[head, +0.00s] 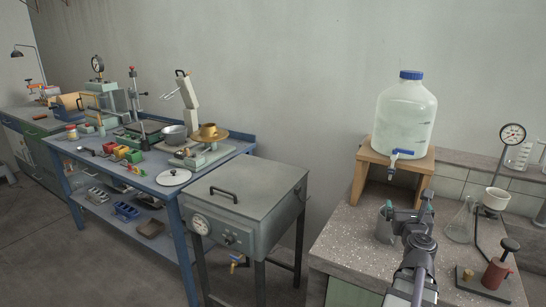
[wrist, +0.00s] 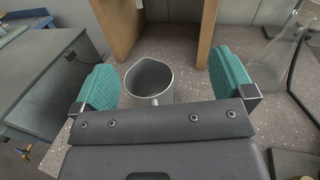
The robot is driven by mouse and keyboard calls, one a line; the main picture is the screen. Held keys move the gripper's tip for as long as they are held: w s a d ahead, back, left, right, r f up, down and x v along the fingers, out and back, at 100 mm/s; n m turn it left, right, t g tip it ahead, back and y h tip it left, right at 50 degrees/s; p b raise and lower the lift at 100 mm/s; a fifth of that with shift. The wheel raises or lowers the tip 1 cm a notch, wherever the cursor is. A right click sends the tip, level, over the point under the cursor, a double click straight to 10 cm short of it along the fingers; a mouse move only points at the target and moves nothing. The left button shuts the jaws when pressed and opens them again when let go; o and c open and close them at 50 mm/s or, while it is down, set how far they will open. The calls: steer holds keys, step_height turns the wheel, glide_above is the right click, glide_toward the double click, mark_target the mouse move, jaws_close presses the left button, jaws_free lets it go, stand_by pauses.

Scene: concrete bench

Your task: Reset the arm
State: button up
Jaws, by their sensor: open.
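My gripper (head: 409,214) is over the speckled concrete bench (head: 345,245), at the front of the wooden stand. In the wrist view my gripper (wrist: 164,82) shows its two green finger pads wide apart, with nothing held. A grey metal jug (head: 384,224) stands upright on the bench, close to the gripper. In the wrist view the jug (wrist: 150,82) appears in the gap between the pads, beyond the gripper body, apart from both pads. Its lower part is hidden by the gripper body.
A large water bottle (head: 405,115) with a blue tap stands on the wooden stand (head: 366,172). A glass flask (head: 461,222), a white cup (head: 495,199) and a red pump (head: 496,270) are at right. A grey oven (head: 245,205) and a cluttered blue table (head: 160,190) are left.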

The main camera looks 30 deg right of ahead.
steer(key=w+a+f+n+y, duration=0.3)
steer(key=w+a+n+y, duration=0.4)
steer(key=a+n, duration=0.4)
steer(key=w+a+f+n+y, duration=0.5)
steer(key=w+a+n, duration=0.4)
steer(key=a, duration=0.5)
steer(key=s+a+f+n+g+y, duration=0.1)
steer(key=a+f+n+g+y, duration=0.1)
steer(key=a+n, duration=0.35)
steer(key=a+f+n+g+y, duration=0.2)
steer(key=a+n+g, duration=0.1)
steer(key=a+n, duration=0.3)
steer(key=s+a+f+n+g+h, duration=0.45)
steer(key=s+a+n+g, duration=0.4)
steer(key=a+n, duration=0.4)
step_height(320, 180, up, 13)
steer(key=p, duration=1.3)
steer(key=shift+s+a+y+p, duration=0.2)
steer(key=shift+s+y+p, duration=0.1)
steer(key=shift+s+y, duration=0.05)
steer(key=shift+t, duration=0.25)
